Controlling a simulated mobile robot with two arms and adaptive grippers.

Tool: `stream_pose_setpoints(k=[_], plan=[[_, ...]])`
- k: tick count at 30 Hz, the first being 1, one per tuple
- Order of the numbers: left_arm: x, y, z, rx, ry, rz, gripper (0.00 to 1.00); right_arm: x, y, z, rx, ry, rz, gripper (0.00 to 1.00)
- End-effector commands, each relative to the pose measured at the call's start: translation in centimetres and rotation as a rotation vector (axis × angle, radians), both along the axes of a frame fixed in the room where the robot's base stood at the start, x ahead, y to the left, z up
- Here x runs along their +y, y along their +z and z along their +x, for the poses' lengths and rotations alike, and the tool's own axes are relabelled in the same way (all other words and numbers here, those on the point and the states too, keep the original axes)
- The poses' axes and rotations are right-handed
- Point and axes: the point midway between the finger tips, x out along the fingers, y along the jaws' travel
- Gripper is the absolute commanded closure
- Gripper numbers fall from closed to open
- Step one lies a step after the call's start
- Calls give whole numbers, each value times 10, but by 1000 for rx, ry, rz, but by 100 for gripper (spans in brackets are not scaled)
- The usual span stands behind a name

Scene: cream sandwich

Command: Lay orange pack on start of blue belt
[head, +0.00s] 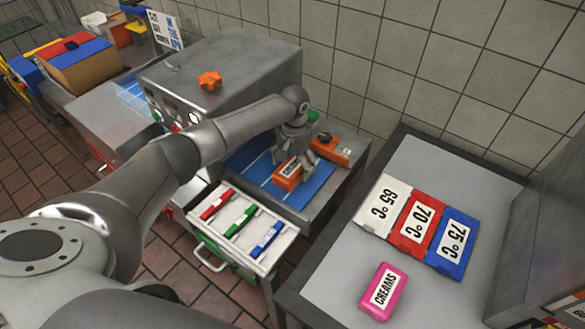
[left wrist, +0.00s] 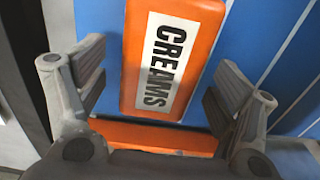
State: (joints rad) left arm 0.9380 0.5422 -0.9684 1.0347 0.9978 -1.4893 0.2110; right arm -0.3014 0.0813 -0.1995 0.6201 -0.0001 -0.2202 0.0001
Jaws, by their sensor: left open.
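The orange pack (head: 287,175), labelled CREAMS, lies on the blue belt (head: 253,164) near the belt's right end. In the left wrist view the orange pack (left wrist: 172,57) lies over blue belt (left wrist: 268,30) with white stripes. My left gripper (head: 300,167) is down at the pack in the head view. In the left wrist view the open fingers of my left gripper (left wrist: 160,85) stand on either side of the pack, with a gap on both sides. My right gripper is not in view.
An orange block (head: 328,147) with a black knob is beside the belt. A grey machine (head: 225,75) stands over the belt's far part. A tray (head: 283,243) holds red, green and blue pieces. The right table (head: 335,275) carries temperature cards (head: 418,222) and a pink CREAMS pack (head: 384,291).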

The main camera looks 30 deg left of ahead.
Motion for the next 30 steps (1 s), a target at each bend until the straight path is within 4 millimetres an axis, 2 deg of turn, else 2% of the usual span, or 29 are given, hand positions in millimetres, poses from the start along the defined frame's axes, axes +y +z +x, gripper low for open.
stream_pose_setpoints(k=[3,10,21,23,30], plan=[[0,-8,0,0,1,0,14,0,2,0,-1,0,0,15],[0,-9,0,-1,0,0,16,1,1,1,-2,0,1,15],[0,-9,0,-1,1,0,63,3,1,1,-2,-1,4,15],[0,-9,0,-1,0,0,69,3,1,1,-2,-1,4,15],[0,-7,0,-1,0,0,69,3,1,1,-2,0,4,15]])
